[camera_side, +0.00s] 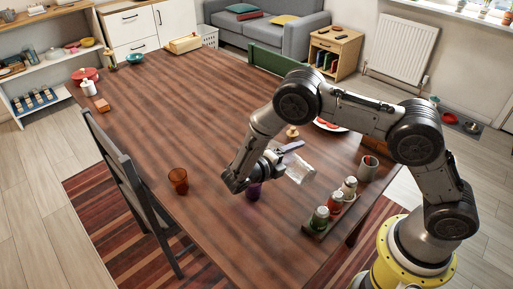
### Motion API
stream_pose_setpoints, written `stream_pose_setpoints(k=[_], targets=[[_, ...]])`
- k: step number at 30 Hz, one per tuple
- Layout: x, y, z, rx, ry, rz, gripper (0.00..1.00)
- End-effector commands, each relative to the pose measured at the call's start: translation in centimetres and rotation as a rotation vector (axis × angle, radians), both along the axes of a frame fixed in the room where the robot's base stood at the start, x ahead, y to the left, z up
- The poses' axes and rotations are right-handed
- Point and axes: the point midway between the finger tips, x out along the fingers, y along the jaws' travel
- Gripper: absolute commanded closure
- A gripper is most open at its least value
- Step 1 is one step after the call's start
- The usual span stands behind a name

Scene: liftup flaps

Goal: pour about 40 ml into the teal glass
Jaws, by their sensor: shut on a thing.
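My gripper (281,161) is over the right part of the wooden table, shut on a clear, see-through vessel (301,169). The vessel is tilted well over; whether liquid is in it or leaving it I cannot tell. A purple glass (254,190) stands just below and left of my gripper, partly hidden by it. An orange-brown glass (178,179) stands further left, apart from my gripper. I cannot make out a glass that is clearly teal; a small teal pot or bowl (135,59) is at the table's far end.
A rack (318,231) with several capped bottles stands at the near right edge, close to the vessel. A grey cup (368,168) and a plate with red food (330,126) are behind it. A small wooden item (292,132) is behind my gripper. The table's middle (190,110) is clear.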

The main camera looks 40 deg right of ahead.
Motion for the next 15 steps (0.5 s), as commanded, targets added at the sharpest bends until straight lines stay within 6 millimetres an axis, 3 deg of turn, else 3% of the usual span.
stream_pose_setpoints(k=[3,9,15], targets=[[-0.02,0.0,0.05,-0.003,-0.03,0.0,1.0],[0.28,-0.03,0.11,-0.017,-0.288,0.001,1.0],[0.55,-0.07,0.25,-0.021,-0.353,0.0,1.0]])
